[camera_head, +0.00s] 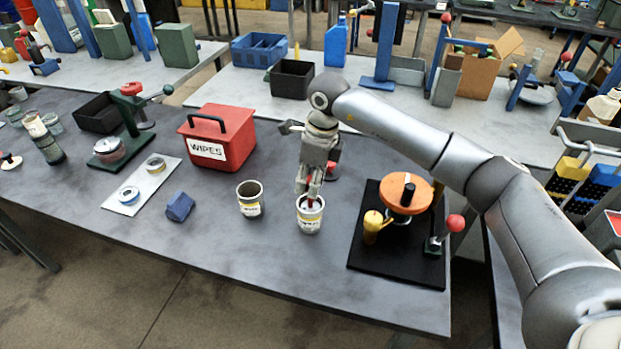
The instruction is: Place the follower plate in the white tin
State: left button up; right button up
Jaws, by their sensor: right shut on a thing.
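The white tin (309,224), with a yellow-banded label, stands upright on the grey table in front of my right arm. My right gripper (311,192) points down right over its mouth and is shut on the follower plate (311,204). Only a small red part of the plate shows between the fingertips, at the level of the tin's rim. The rest is hidden by the fingers and the tin wall, so I cannot tell how deep it sits or whether it touches the tin. My left gripper is not in view.
A second open tin (250,205) stands just left of the white tin. A black board (370,262) with an orange disc (405,190) and a yellow pot (372,226) lies to the right. A red wipes box (220,140) stands behind left. The table front is clear.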

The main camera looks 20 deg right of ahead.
jog(key=shift+f, duration=0.15)
jog(key=o, duration=1)
jog(key=shift+r, duration=0.2)
jog(key=r, duration=0.4)
jog(key=d+r+b, duration=0.1)
jog(key=r, duration=0.3)
jog(key=s+r+b, duration=0.1)
jog(key=r, duration=0.3)
jog(key=shift+d, duration=0.2)
jog(key=shift+f, duration=0.15)
